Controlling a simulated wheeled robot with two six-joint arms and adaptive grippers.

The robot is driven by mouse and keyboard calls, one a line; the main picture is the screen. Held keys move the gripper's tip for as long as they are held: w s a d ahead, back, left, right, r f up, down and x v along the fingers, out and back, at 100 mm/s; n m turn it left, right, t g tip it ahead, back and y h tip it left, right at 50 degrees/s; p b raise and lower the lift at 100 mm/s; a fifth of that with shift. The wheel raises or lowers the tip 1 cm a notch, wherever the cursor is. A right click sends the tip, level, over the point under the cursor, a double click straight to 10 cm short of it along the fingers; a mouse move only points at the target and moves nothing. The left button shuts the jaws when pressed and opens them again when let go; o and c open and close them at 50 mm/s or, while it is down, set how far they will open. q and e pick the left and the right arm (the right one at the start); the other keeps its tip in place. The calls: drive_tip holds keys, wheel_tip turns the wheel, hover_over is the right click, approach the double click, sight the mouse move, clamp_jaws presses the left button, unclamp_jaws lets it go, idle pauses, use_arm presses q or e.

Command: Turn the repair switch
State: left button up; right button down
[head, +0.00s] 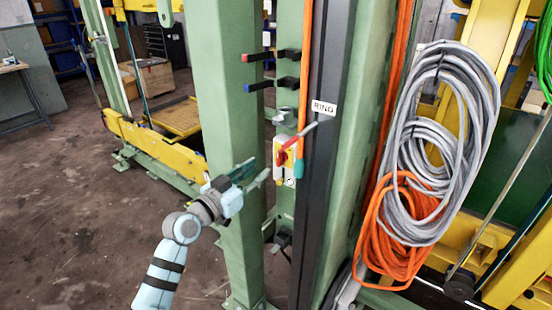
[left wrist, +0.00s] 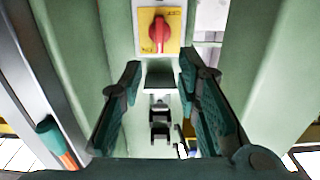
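The repair switch is a red rotary knob (head: 284,156) on a yellow plate, on a light box on a green post. In the left wrist view the red knob (left wrist: 159,34) stands roughly upright on its yellow plate (left wrist: 145,20), at the top centre. My left gripper (head: 262,172) is just to the left of the switch in the head view. In the left wrist view my left gripper (left wrist: 160,72) is open, with nothing between its fingers. The knob lies beyond the fingertips, apart from them. My right gripper is in neither view.
Green posts (head: 226,130) stand close around the switch. A dark rail with a "RING" label (head: 323,108) is to its right. Orange and grey cable coils (head: 425,150) hang further right. A teal-ended orange cable (left wrist: 50,130) is at the wrist view's lower left. Open floor lies left.

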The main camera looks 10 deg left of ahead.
sight(278, 156)
use_arm(q)
drive_tip(key=b+x, duration=0.1)
drive_tip(key=x, duration=0.7)
drive_tip(key=shift+w+d+f, duration=0.15)
drive_tip(key=shift+w, duration=0.1)
drive_tip(key=shift+w+d, duration=0.1)
drive_tip(key=shift+w, duration=0.2)
clamp_jaws()
